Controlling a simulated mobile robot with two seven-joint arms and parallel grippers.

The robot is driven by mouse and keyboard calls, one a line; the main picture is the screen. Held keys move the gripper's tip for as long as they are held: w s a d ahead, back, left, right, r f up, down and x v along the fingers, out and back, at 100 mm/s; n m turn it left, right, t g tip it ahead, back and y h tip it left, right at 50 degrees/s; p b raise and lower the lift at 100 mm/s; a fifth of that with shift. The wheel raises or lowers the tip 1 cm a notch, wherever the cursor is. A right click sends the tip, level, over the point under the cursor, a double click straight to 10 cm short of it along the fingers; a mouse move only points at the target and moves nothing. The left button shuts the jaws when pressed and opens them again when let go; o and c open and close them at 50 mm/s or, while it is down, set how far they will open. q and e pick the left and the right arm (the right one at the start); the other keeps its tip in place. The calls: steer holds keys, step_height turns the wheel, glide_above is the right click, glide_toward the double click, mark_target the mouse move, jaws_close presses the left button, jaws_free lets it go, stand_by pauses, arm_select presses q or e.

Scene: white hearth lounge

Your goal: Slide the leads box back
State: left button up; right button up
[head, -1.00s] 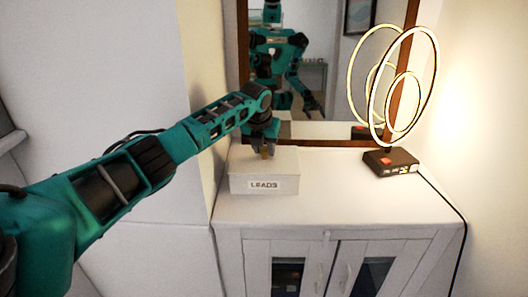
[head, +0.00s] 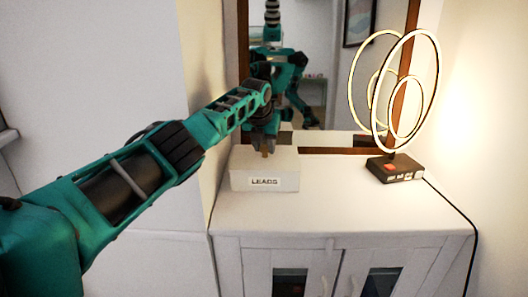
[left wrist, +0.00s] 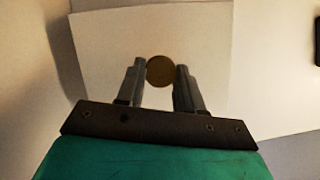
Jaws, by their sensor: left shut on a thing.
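The leads box (head: 240,181) is a white box with a "LEADS" label on its front. It stands at the left end of the white cabinet top, close to the wall and the mirror. A round brownish knob (left wrist: 160,71) sits on its lid in the left wrist view. My left gripper (head: 266,150) reaches down onto the box top from the left. In the left wrist view its two fingers (left wrist: 161,76) close on either side of the knob. The box lid (left wrist: 110,45) fills much of that view. My right gripper is not in view.
A ring lamp with a dark base (head: 394,168) stands on the right of the cabinet top (head: 340,200). A framed mirror (head: 325,95) leans behind and reflects me. The cabinet top is clear between box and lamp. A black cord (head: 455,205) runs down at right.

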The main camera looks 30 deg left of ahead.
arm_select(q)
steer(key=shift+w+a+b, duration=0.1)
steer(key=shift+w+b, duration=0.15)
steer(key=shift+b, duration=0.05)
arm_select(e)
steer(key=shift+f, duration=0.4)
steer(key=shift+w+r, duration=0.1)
arm_select(q)
steer(key=o, duration=1.1)
steer(key=shift+o, duration=0.2)
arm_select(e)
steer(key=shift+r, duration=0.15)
